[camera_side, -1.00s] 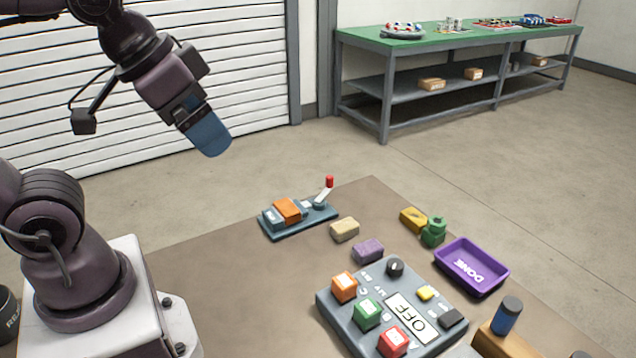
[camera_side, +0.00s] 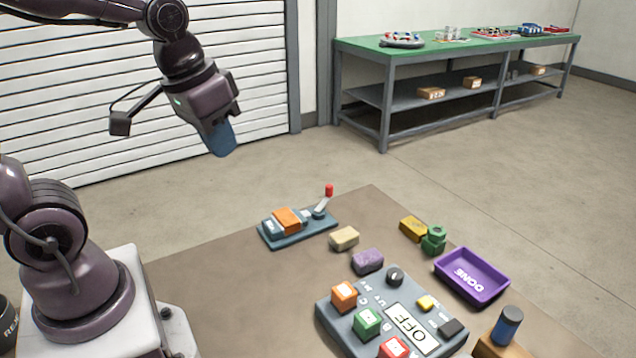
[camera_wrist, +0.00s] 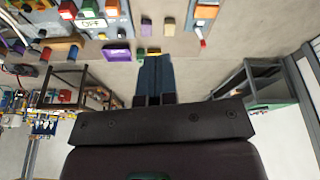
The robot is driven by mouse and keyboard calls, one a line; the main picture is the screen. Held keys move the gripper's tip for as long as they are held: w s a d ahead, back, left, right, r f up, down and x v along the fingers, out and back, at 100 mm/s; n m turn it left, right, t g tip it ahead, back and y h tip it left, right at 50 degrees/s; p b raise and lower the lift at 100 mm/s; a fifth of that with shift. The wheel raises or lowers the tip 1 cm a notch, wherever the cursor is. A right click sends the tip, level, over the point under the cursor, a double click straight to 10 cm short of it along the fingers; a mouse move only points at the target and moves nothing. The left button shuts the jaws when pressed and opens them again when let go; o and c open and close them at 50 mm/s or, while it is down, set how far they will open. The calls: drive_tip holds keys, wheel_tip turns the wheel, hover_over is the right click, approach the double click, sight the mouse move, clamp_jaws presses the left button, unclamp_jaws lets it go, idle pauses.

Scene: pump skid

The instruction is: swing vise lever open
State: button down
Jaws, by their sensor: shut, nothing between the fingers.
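The vise (camera_side: 290,224) sits at the back of the brown table, a blue-grey base with an orange block between its jaws. Its lever (camera_side: 323,202) has a red knob and stands up, tilted, at the right end of the base. My gripper (camera_side: 222,150) is shut and empty, high above and to the left of the vise, pointing down. In the wrist view my shut blue fingers (camera_wrist: 154,75) show in the middle, and the vise (camera_wrist: 203,14) with its red-tipped lever (camera_wrist: 201,40) is at the top, right of the fingers.
A control panel (camera_side: 378,308) with coloured buttons and an OFF display stands at the front. A purple DONE tray (camera_side: 472,276), loose yellow and purple blocks, a green part (camera_side: 433,240) and a blue cylinder (camera_side: 507,325) lie right of the vise. The space above the vise is clear.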

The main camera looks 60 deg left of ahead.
drive_tip(key=w+a+f+n+h, duration=0.1)
drive_tip(key=w+a+f+n, duration=0.7)
drive_tip(key=n, duration=0.6)
drive_tip(key=w+a+f+n+h, duration=0.1)
drive_tip(key=w+a+f+n, duration=0.7)
drive_tip(key=w+a+n, duration=0.5)
drive_tip(key=a, duration=0.2)
drive_tip(key=shift+a+f+n+t, duration=0.3)
drive_tip(key=shift+f+n, duration=0.05)
drive_tip(key=shift+n, duration=0.05)
drive_tip(key=shift+f, duration=0.1)
drive_tip(key=x, duration=1)
drive_tip(key=shift+w+d+f, duration=0.1)
drive_tip(key=shift+d, duration=0.25)
drive_tip(key=shift+w+d, duration=0.3)
drive_tip(key=shift+w, duration=0.25)
drive_tip(key=shift+w+d, duration=0.3)
drive_tip(key=shift+w, duration=0.25)
drive_tip(key=shift+w+d+r, duration=0.2)
drive_tip(key=shift+w+d, duration=0.05)
drive_tip(key=shift+w, duration=0.25)
